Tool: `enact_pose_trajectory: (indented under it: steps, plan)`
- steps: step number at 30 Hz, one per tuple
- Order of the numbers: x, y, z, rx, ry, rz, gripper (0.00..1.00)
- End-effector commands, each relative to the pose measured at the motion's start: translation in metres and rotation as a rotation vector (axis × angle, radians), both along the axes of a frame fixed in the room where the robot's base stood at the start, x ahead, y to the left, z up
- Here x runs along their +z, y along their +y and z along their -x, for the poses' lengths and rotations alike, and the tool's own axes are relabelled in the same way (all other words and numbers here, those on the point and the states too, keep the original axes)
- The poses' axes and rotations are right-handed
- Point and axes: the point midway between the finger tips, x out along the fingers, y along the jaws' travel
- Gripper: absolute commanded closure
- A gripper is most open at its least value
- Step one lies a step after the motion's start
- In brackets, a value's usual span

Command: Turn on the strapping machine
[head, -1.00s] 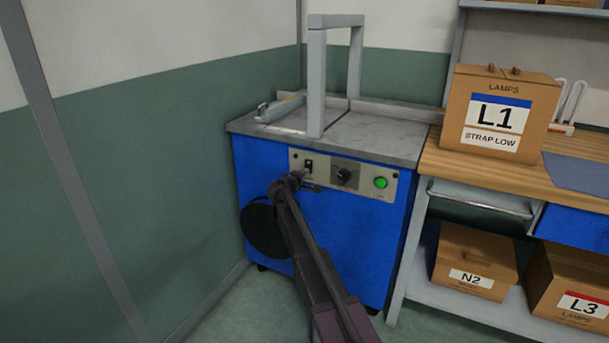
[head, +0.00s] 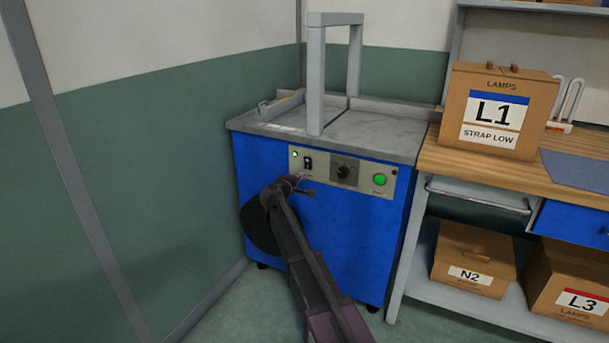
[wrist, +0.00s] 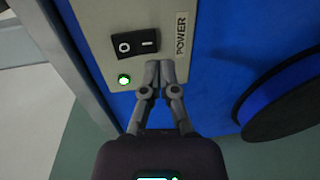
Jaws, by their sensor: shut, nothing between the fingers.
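The strapping machine (head: 350,235) is a blue cabinet with a grey top and a grey arch. Its front panel carries a black rocker power switch (head: 308,162), marked O and I in the wrist view (wrist: 138,43) beside the word POWER. A small round lamp (head: 295,154) beside the switch glows green; it also glows in the wrist view (wrist: 124,80). My gripper (wrist: 160,68) is shut and empty. Its fingertips are in front of the panel near the switch and lamp, not over the switch. I cannot tell whether they touch the panel.
A black dial (head: 343,172) and a green button (head: 380,180) are farther right on the panel. A black disc (head: 258,228) sits low on the front. A wooden bench with box L1 (head: 500,112) stands at right, with boxes below. A wall closes off the left.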

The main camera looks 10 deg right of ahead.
Motion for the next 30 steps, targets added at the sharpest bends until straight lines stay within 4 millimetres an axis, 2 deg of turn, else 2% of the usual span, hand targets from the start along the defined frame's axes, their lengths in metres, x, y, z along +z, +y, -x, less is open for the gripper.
enact_pose_trajectory:
  steps: [1, 6, 15, 21, 30]
  plan:
    - [-0.002, 0.007, 0.011, 0.003, 0.000, 0.001, 1.00]
    - [-0.006, 0.024, 0.035, 0.003, 0.000, 0.001, 1.00]
    - [-0.011, 0.048, 0.067, 0.001, 0.001, 0.001, 1.00]
    - [-0.011, 0.054, 0.075, 0.001, 0.000, 0.000, 1.00]
    - [-0.011, 0.054, 0.076, -0.001, 0.000, 0.000, 1.00]
